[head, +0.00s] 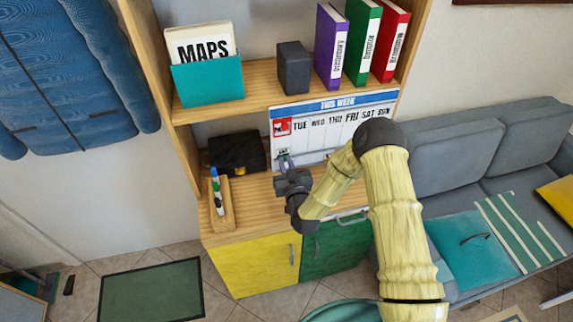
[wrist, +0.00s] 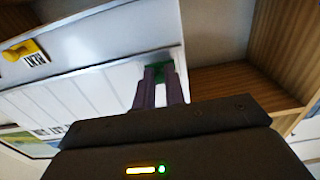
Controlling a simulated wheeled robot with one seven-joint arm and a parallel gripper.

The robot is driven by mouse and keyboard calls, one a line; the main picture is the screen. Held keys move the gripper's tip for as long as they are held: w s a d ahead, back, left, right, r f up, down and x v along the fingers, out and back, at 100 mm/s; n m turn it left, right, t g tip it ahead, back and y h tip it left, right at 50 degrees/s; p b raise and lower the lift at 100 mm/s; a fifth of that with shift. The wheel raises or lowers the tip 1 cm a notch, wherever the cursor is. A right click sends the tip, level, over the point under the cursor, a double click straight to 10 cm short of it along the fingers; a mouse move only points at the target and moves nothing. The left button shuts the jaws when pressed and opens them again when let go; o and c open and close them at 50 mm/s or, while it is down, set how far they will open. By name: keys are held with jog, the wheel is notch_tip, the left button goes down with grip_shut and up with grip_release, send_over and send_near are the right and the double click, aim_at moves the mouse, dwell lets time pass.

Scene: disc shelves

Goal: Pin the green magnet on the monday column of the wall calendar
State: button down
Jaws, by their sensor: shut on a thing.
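The wall calendar (head: 312,141) is a white board with a blue "THIS WEEK" header, standing behind the cabinet top. Its columns read TUE to SUN; a red and white tile (head: 283,127) sits at the far left, where the Monday heading would be. My gripper (head: 284,159) is at the board's lower left, below that tile. In the wrist view its purple fingers (wrist: 159,86) are shut on the green magnet (wrist: 158,72), at the edge of the white board (wrist: 85,95). I cannot tell whether the magnet touches the board.
A pen holder (head: 228,205) and a black box (head: 238,152) are left of my gripper. The shelf above holds a teal MAPS box (head: 208,80), a dark block (head: 293,67) and upright binders (head: 361,40). A grey sofa (head: 450,150) stands at right.

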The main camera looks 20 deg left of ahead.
jog(key=shift+w, duration=0.1)
jog(key=c, duration=1.4)
grip_release()
